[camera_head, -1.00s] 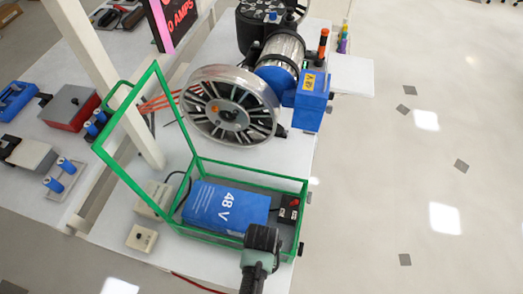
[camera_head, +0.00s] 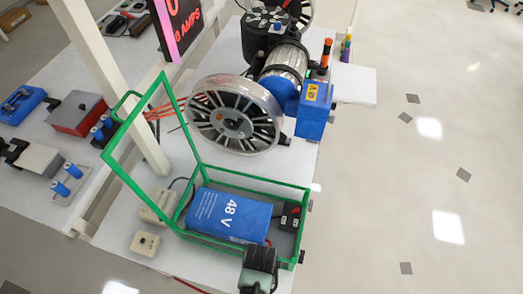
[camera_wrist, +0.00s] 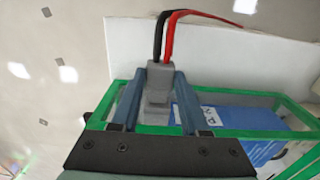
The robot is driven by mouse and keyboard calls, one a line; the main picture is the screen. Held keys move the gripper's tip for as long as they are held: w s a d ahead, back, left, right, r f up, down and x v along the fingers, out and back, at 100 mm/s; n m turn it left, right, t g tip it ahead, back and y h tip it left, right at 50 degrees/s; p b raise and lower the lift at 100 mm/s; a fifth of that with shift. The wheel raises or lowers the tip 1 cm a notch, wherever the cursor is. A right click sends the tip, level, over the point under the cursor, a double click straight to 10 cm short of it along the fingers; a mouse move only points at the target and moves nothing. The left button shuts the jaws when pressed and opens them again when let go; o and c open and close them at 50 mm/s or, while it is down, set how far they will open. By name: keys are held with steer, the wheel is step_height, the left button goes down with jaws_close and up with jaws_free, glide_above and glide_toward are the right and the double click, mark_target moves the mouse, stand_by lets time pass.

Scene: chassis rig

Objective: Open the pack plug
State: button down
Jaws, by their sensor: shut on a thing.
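The battery pack (camera_head: 230,213) is a blue block marked "48 V", lying in a green-framed tray (camera_head: 208,241). It also shows in the wrist view (camera_wrist: 255,145). My gripper (camera_head: 262,258) is at the tray's near side, to the right of the pack's near end. In the wrist view my gripper (camera_wrist: 156,105) has its two fingers shut on a grey plug (camera_wrist: 160,76). A black and a red cable run from the plug's far end and bend right. A lighter grey piece sits between the fingers below it; I cannot tell whether the two are joined.
A black block with a red top (camera_head: 290,217) is at the tray's right end. The tray's green lid frame (camera_head: 122,167) stands raised. A spoked wheel (camera_head: 232,116) and a blue box (camera_head: 313,112) are behind. The floor right of the table is open.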

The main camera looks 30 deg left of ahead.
steer(key=shift+c, duration=2)
jaws_free()
steer(key=shift+r, duration=0.1)
step_height(320, 180, up, 13)
